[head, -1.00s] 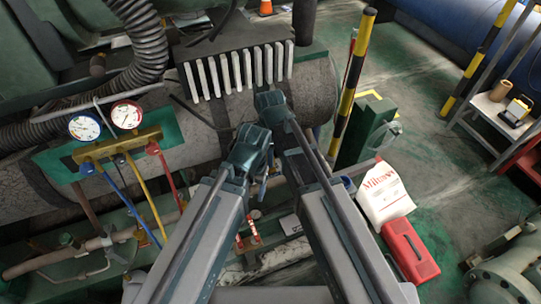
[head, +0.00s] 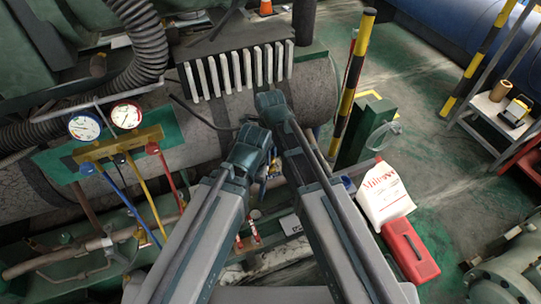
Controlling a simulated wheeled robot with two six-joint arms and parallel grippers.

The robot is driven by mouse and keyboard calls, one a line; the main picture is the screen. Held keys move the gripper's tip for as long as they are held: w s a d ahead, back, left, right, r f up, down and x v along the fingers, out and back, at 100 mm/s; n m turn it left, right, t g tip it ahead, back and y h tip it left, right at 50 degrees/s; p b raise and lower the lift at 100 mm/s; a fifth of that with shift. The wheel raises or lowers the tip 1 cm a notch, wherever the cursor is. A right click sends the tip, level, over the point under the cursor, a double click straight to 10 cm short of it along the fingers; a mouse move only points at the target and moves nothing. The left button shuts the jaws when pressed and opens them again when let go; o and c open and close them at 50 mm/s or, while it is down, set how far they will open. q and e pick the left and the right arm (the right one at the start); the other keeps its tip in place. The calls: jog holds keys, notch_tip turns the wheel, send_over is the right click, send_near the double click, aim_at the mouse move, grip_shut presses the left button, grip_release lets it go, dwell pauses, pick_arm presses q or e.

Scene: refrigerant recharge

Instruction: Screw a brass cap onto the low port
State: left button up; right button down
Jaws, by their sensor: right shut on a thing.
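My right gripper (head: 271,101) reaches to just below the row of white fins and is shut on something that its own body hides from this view. My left gripper (head: 253,136) is just left of and below it, close by; its fingertips are hidden, so I cannot tell whether it is open or shut. I cannot make out a brass cap or the low port. The gauge manifold (head: 118,148), a brass-coloured bar with two round dials and blue, yellow and red hoses, is on a green panel at the left.
Grey piping (head: 305,95) runs behind the grippers below the white fins (head: 238,70). A black-and-yellow post (head: 354,75) stands to the right. A white bag (head: 384,195) and a red box (head: 410,250) lie on the floor at the right. Green floor there is open.

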jog(key=shift+s+m, duration=0.1)
jog(key=shift+m, duration=0.9)
jog(key=m, duration=0.2)
jog(key=shift+f+m, duration=0.1)
jog(key=shift+m, duration=0.2)
jog(key=shift+c, duration=2.2)
grip_release()
notch_tip(320, 180, up, 14)
jog(key=p, duration=1.3)
jog(key=shift+p, duration=0.4)
jog(key=shift+f, duration=0.1)
